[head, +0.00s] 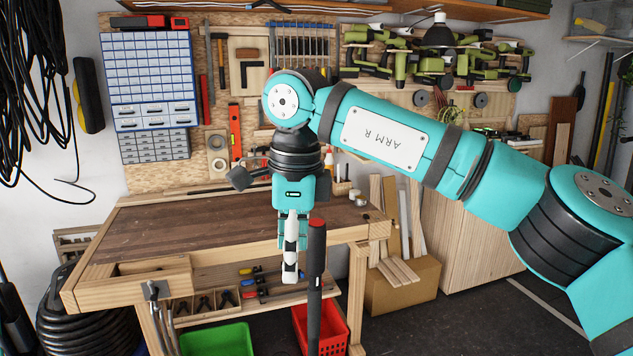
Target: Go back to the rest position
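My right arm, marked ARM R, reaches in from the right across the view. Its gripper (291,272) hangs pointing down in front of the workbench (190,230). The fingers are seen edge-on and overlap, so I cannot tell whether they are open or shut. A dark upright bar with a red top (316,240) stands just right of the fingers in the picture and runs down toward the bottom edge. I cannot tell whether it touches the gripper. My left gripper is not in view.
The benchtop's left part is clear. Small tins and a brush holder stand at its right. Below are a tool shelf, a green crate (216,342) and a red crate (341,330). A cardboard box (405,288) with wooden boards stands right of the bench. Tools hang behind.

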